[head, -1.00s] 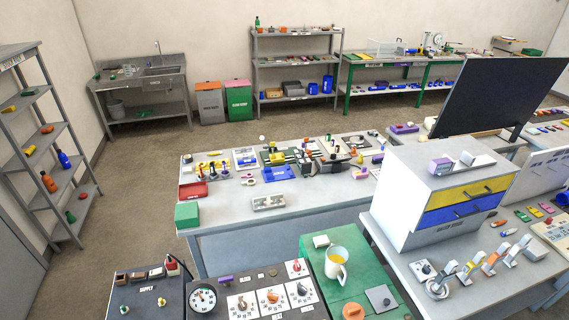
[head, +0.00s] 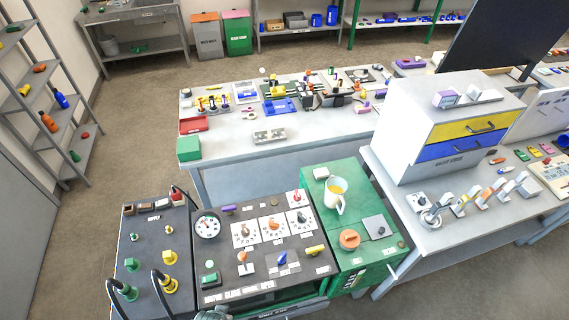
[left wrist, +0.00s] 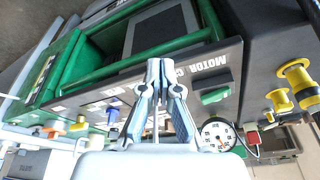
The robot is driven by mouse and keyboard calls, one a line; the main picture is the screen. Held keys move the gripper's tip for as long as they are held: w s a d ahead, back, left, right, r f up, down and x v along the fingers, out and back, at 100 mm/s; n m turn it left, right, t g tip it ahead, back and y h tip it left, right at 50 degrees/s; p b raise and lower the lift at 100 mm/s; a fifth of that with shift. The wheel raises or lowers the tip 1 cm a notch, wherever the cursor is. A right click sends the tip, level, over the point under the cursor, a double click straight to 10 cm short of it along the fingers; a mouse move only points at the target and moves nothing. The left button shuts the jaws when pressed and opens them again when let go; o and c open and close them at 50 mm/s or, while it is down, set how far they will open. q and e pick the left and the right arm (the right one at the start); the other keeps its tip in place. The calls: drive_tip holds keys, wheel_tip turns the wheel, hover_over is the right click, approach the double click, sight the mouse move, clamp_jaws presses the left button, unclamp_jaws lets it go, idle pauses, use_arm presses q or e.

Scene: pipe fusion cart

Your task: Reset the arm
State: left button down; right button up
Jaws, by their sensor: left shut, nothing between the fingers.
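The pipe fusion cart's dark control panel (head: 225,255) is at the lower middle in the head view. It bears a gauge (head: 207,225), dials, a green button (head: 210,279) and coloured levers. My left gripper (left wrist: 158,66) shows in the left wrist view with its grey fingers together and nothing between them. It is in front of the panel's label strip, and the green button (left wrist: 215,95) is to its right. I cannot tell whether it touches anything. In the head view only a grey arm part shows at the bottom edge. My right gripper is in neither view.
A dark supply panel (head: 140,225) with hoses and yellow fittings adjoins on the left. A green cabinet (head: 322,179) with a mug (head: 335,195) adjoins on the right. A long grey table (head: 230,148) stands behind. Open floor (head: 60,250) lies to the left.

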use_arm(q)
drive_tip(key=s+f+g+b, duration=0.1)
drive_tip(key=s+f+b, duration=0.15)
drive_tip(key=f, duration=1.15)
drive_tip(key=s+f+b, duration=0.2)
drive_tip(key=s+f, duration=0.1)
drive_tip(key=f, duration=1.2)
drive_tip(key=s+a+f+g+b, duration=0.1)
drive_tip(key=s+a+f+b, duration=0.2)
drive_tip(key=s+f, duration=1.1)
drive_tip(key=shift+s+a+f, duration=0.15)
drive_tip(key=shift+s+f, duration=0.1)
drive_tip(key=shift+s, duration=0.45)
